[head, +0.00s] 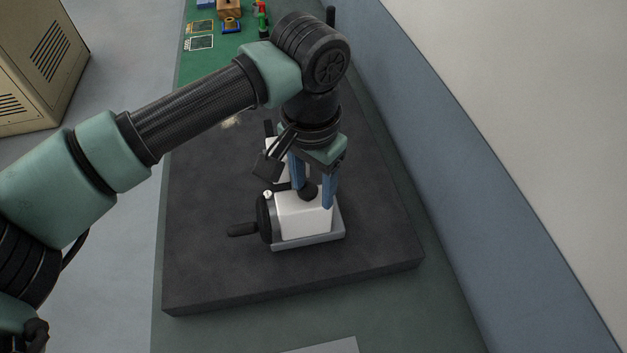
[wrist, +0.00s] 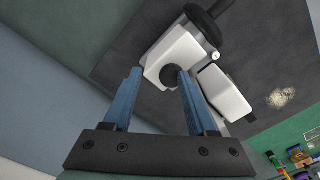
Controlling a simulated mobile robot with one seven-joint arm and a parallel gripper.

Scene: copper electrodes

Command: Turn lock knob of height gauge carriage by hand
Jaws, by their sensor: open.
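The height gauge carriage is a white block (head: 302,222) on a grey base, standing on the dark slab. A round black knob (head: 308,191) sits on top of it. A black wheel (head: 265,217) with a crank handle (head: 242,230) is on its left side. My gripper (head: 313,196) points down over the block, open, with its blue fingers on either side of the knob. In the wrist view the knob (wrist: 170,77) shows between and just beyond the fingertips (wrist: 158,75), nearer the right finger. Whether either finger touches it I cannot tell.
The dark slab (head: 210,250) lies on a green bench beside a wall (head: 440,150). A second white part (wrist: 227,92) stands close behind the block. Several small items (head: 230,24) lie at the far end. The slab around the gauge is mostly clear.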

